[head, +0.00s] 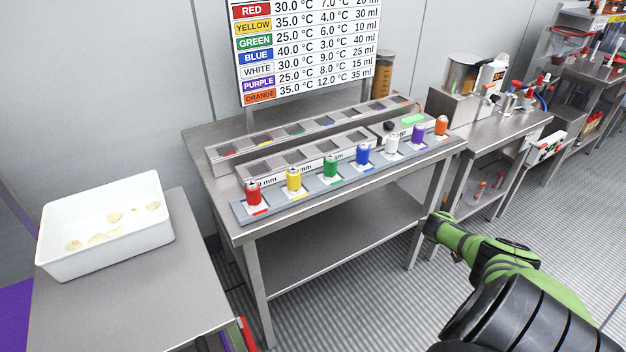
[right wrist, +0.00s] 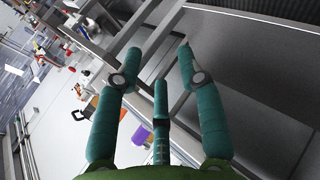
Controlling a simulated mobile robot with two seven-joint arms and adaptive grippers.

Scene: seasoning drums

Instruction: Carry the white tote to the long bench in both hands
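The white tote (head: 57,258) stands upright on a small metal table at the left in the head view. Several pale yellowish pieces lie in it. A metal bench (head: 216,202) with coloured drums stands right of it, across a gap; I cannot tell whether this is the long bench. My right arm enters the head view at the lower right, far from the tote, with no clear fingers showing. In the right wrist view, my right gripper (right wrist: 160,62) has its teal fingers spread and nothing between them. My left gripper is not in view.
The tote's small table (head: 150,310) has bare top in front. A row of coloured drums and slotted racks (head: 222,157) fills much of the drum bench. A sign (head: 305,50) stands behind. Another bench (head: 510,127) with equipment is at right. Floor (head: 350,315) is open in front.

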